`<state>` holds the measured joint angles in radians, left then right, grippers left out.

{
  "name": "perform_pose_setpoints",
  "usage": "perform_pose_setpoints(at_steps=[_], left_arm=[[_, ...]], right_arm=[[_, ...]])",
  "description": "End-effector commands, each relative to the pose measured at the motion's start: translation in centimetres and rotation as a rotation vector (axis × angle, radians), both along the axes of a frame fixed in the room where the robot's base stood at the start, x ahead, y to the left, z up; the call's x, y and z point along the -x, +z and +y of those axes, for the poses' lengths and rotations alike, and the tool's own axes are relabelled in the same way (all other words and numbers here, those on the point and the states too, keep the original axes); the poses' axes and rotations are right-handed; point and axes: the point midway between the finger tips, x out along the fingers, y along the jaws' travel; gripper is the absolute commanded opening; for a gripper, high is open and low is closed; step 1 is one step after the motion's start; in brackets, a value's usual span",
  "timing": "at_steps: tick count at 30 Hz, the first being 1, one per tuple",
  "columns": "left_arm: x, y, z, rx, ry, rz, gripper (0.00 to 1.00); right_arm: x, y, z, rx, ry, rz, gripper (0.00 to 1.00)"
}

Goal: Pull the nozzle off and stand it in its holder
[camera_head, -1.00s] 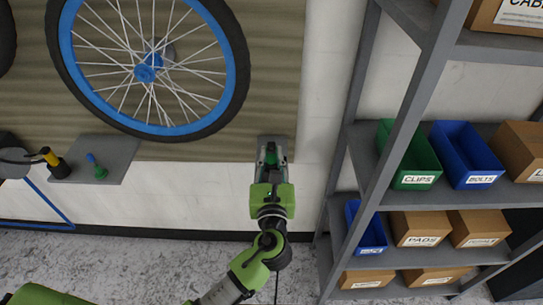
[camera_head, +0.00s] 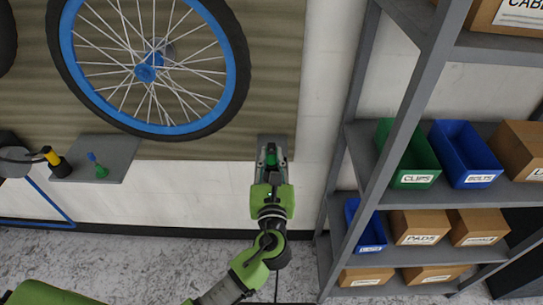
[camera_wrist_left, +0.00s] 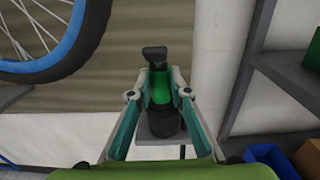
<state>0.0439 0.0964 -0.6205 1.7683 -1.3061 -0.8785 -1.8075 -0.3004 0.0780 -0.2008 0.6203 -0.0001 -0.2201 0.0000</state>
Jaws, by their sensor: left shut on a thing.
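My left gripper (camera_head: 271,165) is shut on a green nozzle with a dark top (camera_wrist_left: 161,88). In the left wrist view the two fingers of the left gripper (camera_wrist_left: 160,92) close on its sides, and it stands roughly upright. A dark round cup, the holder (camera_wrist_left: 165,122), shows just below the nozzle. The nozzle's lower end is hidden, so I cannot tell how deep it sits in the cup. The cup is at a small grey wall shelf (camera_wrist_left: 153,150); that shelf also shows behind the gripper in the head view (camera_head: 265,143). My right gripper is not in view.
A wheel with a blue rim (camera_head: 236,70) hangs on the wall at upper left. A left shelf (camera_head: 122,150) carries a green and blue piece (camera_head: 100,170) and a yellow and black piece (camera_head: 55,160). A grey rack (camera_head: 350,200) with bins and boxes stands at right.

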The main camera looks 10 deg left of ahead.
Motion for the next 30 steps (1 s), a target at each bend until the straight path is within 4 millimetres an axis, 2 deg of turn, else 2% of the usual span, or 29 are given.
perform_pose_setpoints(at_steps=[30], left_arm=[[0.0,-1.4,0.0,0.0,0.0,-0.001,0.0]], right_arm=[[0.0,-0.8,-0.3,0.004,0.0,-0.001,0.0]])
